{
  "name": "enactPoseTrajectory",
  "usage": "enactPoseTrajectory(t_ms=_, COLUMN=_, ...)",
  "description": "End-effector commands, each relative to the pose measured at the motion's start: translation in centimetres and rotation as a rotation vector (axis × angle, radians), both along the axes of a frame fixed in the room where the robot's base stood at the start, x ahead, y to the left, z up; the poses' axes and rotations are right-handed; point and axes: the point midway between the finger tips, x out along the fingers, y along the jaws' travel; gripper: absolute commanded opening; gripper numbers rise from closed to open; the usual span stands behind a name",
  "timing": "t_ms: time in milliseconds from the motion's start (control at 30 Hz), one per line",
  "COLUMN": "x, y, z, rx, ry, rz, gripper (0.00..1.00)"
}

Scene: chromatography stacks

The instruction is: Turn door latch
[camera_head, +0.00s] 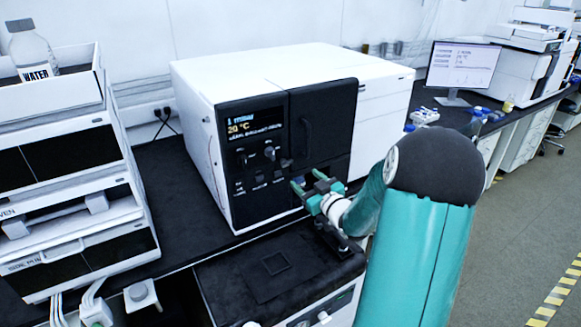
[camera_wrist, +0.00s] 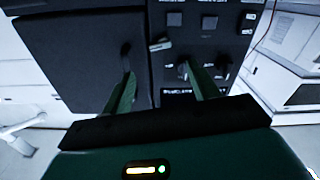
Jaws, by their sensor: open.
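The door (camera_head: 335,110) is a dark panel on the front of a white cabinet instrument and looks shut. It has a curved vertical handle (camera_head: 307,133). The latch (camera_head: 286,163) is a small grey lever at the edge between the door and the control panel. In the wrist view, which is turned upside down, the latch (camera_wrist: 160,45) lies roughly sideways, just beyond the gap between my fingers. My gripper (camera_head: 307,181) is open with green fingers, in front of the instrument and slightly below the latch. In the wrist view my gripper (camera_wrist: 158,78) is empty and appears apart from the latch.
The control panel (camera_head: 240,175) beside the door has a lit display, knobs and switches. A low black-topped unit (camera_head: 225,285) stands below my gripper. Stacked white modules (camera_head: 125,185) with a water bottle (camera_head: 32,50) stand left. A monitor (camera_head: 460,66) stands right.

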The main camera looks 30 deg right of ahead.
Motion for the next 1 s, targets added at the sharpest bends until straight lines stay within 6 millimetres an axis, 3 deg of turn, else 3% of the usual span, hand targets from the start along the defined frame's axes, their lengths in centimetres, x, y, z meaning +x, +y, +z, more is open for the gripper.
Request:
enactPoseTrajectory(t_ms=200, x=4.5, y=-0.2, z=0.0, rx=0.002, ry=-0.001, rz=0.000, gripper=0.60)
enactPoseTrajectory(t_ms=433, x=8.3, y=-0.3, z=0.0, rx=0.002, ry=-0.001, rz=-0.002, gripper=0.60)
enactPoseTrajectory(t_ms=600, x=9.5, y=-0.4, z=0.0, rx=0.001, ry=0.000, rz=-0.003, gripper=0.60)
enactPoseTrajectory(t_ms=867, x=9.6, y=-0.3, z=0.0, rx=0.002, ry=0.000, rz=-0.004, gripper=0.60)
enactPoseTrajectory(t_ms=1000, x=9.6, y=-0.3, z=0.0, rx=0.002, ry=0.000, rz=-0.004, gripper=0.34)
